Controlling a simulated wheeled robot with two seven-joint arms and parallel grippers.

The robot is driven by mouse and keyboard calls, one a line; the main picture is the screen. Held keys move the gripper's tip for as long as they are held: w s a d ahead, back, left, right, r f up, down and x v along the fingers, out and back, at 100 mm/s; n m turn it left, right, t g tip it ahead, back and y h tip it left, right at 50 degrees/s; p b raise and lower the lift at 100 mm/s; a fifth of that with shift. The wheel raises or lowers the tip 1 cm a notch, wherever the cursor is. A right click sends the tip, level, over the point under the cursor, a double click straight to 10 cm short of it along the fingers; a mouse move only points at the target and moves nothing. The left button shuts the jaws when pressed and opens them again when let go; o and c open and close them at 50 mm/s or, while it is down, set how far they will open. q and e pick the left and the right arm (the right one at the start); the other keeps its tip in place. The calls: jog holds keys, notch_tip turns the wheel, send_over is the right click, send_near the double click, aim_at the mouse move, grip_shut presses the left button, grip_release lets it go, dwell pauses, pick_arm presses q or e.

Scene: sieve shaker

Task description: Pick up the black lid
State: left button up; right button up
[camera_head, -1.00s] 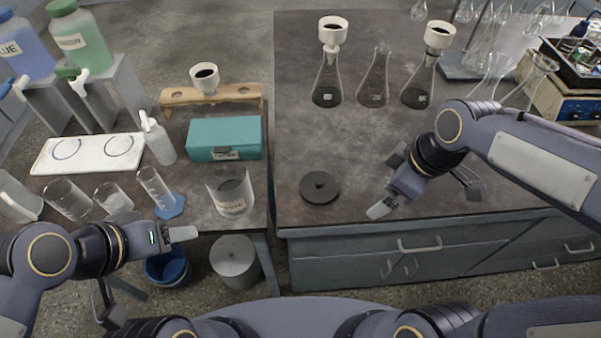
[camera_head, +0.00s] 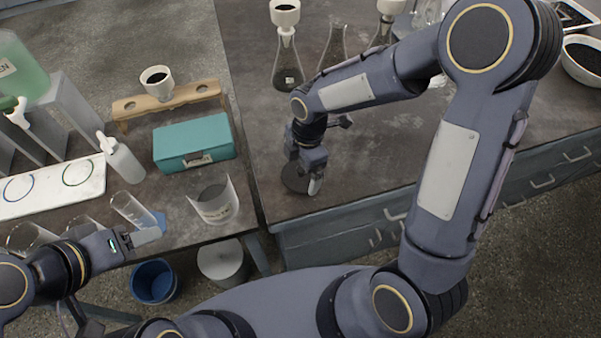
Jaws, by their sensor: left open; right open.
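The black lid (camera_head: 291,180) is a flat dark disc lying on the dark bench top near its front left corner. My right gripper (camera_head: 311,186) is open, pointing down right at the lid. It covers the lid's middle and right part, so its knob is hidden. I cannot tell whether the fingers touch the lid. My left gripper (camera_head: 146,238) is open and empty at the lower left, in front of the left bench, far from the lid.
A glass beaker (camera_head: 214,201) with a label and a teal box (camera_head: 194,143) stand on the left bench. A wooden rack (camera_head: 169,101) holds a funnel. Flasks (camera_head: 287,65) stand behind my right arm. Bench top right of the lid is clear.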

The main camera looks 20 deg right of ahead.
jog(key=shift+f, duration=0.55)
jog(key=c, duration=0.7)
jog(key=shift+c, duration=0.2)
jog(key=shift+r, duration=0.1)
